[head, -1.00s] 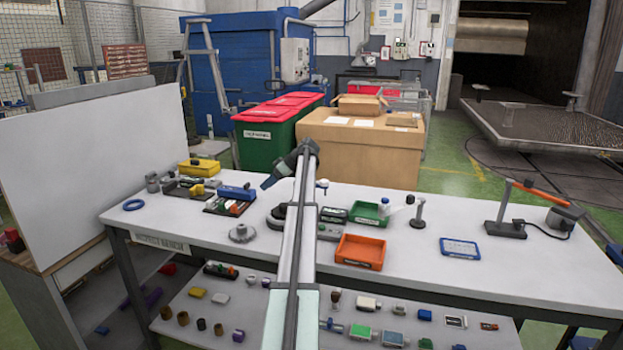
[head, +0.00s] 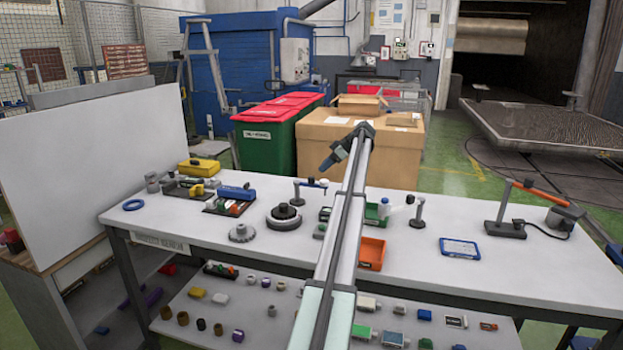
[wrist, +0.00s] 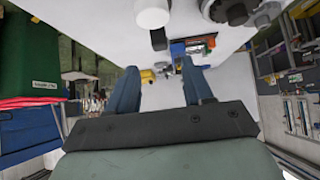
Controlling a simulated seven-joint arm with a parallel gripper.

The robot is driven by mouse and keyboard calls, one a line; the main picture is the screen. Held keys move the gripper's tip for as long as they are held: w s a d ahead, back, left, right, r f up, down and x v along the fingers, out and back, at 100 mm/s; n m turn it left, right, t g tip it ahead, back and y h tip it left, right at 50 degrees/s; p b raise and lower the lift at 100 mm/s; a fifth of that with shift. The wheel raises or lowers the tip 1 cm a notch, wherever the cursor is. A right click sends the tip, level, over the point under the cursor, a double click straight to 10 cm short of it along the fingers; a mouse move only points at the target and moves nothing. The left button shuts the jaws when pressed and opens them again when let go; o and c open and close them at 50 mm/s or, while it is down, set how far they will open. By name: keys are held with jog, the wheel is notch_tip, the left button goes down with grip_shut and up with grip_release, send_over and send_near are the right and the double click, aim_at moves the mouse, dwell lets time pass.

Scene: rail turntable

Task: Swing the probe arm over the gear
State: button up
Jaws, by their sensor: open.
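A grey toothed gear (head: 242,233) lies flat on the bench. My gripper (head: 324,166) is in the air above and a little right of the probe arm, pointing down-left. The wrist view shows its two blue fingers (wrist: 158,66) apart with nothing between them.
My arm crosses the bench and partly hides the green tray (head: 376,214) and orange tray (head: 371,254). A yellow box (head: 199,167) and a blue box (head: 236,192) lie to the left. A post (head: 417,212) and a lamp (head: 507,226) stand right.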

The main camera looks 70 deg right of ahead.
aim_at(312, 177)
jog(key=x, duration=0.9)
grip_shut()
dwell(0.4)
